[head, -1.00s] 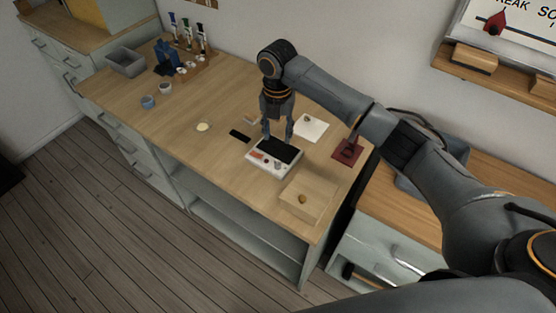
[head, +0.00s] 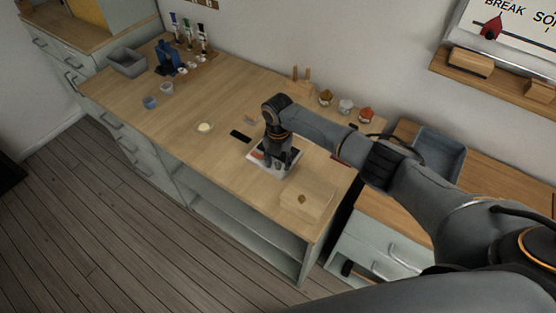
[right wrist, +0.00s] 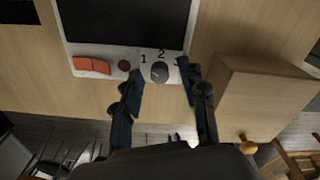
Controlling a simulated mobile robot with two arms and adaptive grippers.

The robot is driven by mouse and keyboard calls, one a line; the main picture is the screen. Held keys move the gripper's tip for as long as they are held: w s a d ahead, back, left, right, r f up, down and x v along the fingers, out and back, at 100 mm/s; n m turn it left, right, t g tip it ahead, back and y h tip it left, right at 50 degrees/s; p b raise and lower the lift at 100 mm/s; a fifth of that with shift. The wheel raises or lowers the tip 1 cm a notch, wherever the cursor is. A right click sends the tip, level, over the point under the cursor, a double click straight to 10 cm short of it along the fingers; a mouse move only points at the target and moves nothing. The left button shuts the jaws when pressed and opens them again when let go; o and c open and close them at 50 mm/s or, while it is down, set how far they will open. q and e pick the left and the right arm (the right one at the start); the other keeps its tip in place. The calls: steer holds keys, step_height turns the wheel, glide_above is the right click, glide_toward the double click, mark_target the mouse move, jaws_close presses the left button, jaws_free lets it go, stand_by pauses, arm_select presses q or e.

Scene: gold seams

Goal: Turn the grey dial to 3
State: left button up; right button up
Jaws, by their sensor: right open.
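The grey dial (right wrist: 160,73) is on the white front panel of a hot-plate-like device (right wrist: 88,51) with a black top. The numbers 1 and 2 show beside the dial; no 3 is visible, and the area to its right is partly behind a finger. I cannot tell clearly where its pointer stands. My right gripper (right wrist: 163,76) is open, with one finger on each side of the dial; I cannot tell whether they touch it. In the head view, my right gripper (head: 279,163) is over the device (head: 262,166) and hides the dial. My left gripper is not in view.
An orange-red switch (right wrist: 92,65) and a small dark red round part (right wrist: 124,66) are left of the dial. A wooden block (head: 307,198) stands close on the right. Several jars (head: 345,106) stand behind. The table's left middle is mostly clear.

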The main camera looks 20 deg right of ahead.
steer(key=shift+c, duration=0.3)
jaws_close()
